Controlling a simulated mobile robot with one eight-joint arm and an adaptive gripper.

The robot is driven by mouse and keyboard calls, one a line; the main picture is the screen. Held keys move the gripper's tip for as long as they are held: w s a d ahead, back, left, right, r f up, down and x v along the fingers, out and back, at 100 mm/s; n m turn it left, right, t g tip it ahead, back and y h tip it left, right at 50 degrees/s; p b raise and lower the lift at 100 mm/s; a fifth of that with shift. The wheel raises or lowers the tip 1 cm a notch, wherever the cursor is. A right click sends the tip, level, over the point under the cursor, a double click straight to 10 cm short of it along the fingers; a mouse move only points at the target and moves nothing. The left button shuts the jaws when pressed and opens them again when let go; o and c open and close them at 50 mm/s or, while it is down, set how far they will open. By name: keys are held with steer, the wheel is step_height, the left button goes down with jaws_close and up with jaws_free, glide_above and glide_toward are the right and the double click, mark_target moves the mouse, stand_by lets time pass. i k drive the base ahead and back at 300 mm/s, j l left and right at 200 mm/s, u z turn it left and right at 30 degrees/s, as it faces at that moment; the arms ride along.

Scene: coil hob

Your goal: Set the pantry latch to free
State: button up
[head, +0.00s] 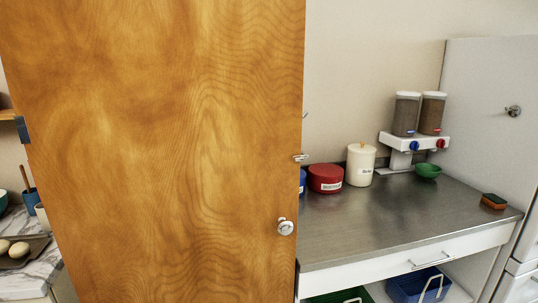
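A tall wooden door (165,140) fills the left half of the head view, with a dark hinge (22,130) on its left edge. A round, pale metal latch or knob (286,227) sits low near its right edge. Its setting is too small to read. A small metal catch (300,157) sticks out at the right edge above it. Another small metal knob (513,111) is on the grey panel at the far right. No readable label shows which of these is the pantry latch. My gripper is not in view.
A steel counter (400,225) right of the door holds a red tin (325,178), a cream canister (361,165), a dispenser (414,140), a green bowl (427,171) and a sponge (493,201). The counter's middle is clear. A drawer handle (433,261) protrudes below.

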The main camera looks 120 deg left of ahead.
mark_target(300, 157)
steer(key=u, duration=3.55)
